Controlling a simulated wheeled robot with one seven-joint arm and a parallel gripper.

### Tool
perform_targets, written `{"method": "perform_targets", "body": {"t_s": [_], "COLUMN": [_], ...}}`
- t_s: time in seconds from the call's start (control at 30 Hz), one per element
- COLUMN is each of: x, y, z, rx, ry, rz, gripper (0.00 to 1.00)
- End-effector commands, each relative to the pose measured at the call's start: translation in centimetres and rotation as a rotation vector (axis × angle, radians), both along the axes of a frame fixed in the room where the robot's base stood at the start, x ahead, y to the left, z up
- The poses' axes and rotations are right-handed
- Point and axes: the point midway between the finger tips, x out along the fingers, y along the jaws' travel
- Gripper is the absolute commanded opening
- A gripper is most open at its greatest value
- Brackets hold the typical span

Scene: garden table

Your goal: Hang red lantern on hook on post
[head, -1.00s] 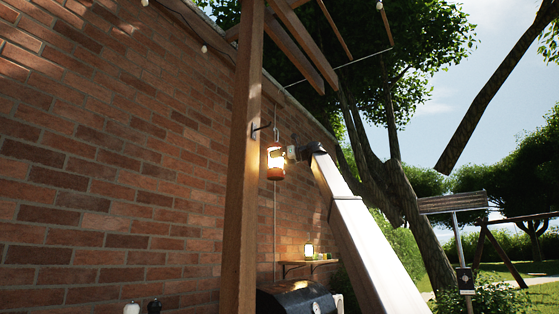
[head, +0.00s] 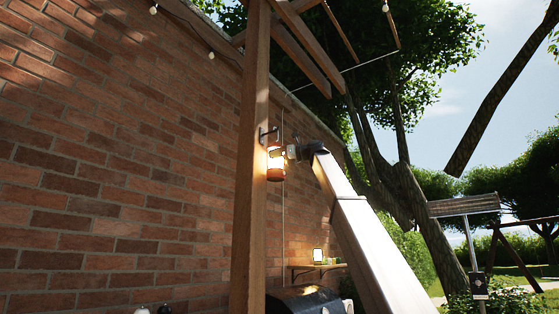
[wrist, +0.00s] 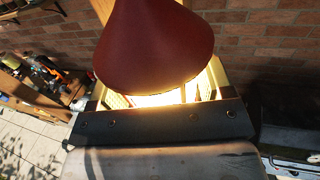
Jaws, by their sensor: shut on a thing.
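The red lantern (head: 275,174), lit, hangs upright beside the wooden post (head: 250,200) in the head view. My gripper (head: 291,153) is shut on it from the right. The dark hook (head: 270,132) sticks out to the right from the post, just above the lantern. Whether the lantern's handle touches the hook is too small to tell. In the wrist view, the lantern's red cone top (wrist: 155,40) fills the upper middle, with its glow below, between my gripper's fingers (wrist: 158,98). The hook is not clear there.
A brick wall (head: 120,170) stands behind the post. Beams (head: 305,55) run overhead. Below are a dark grill (head: 305,300) and a wall shelf (head: 335,266) with another lit lantern (head: 318,255). Open garden lies to the right.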

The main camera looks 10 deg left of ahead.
Motion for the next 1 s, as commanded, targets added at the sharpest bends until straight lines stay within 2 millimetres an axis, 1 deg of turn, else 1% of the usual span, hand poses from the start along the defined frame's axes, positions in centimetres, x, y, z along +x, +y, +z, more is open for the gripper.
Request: {"method": "perform_targets", "body": {"t_s": [0.03, 0.53, 0.8, 1.0], "x": [-0.4, -3.5, -3.3, -3.3], "y": [0.1, 1.4, 1.4, 1.4], "z": [0.0, 0.1, -1.6, -2.0], "rx": [0.002, 0.003, 0.002, 0.002], "ry": [-0.001, 0.000, 0.000, 0.000], "rz": [0.000, 0.000, -0.001, 0.000], "gripper": [0.36, 0.36, 0.36, 0.36]}}
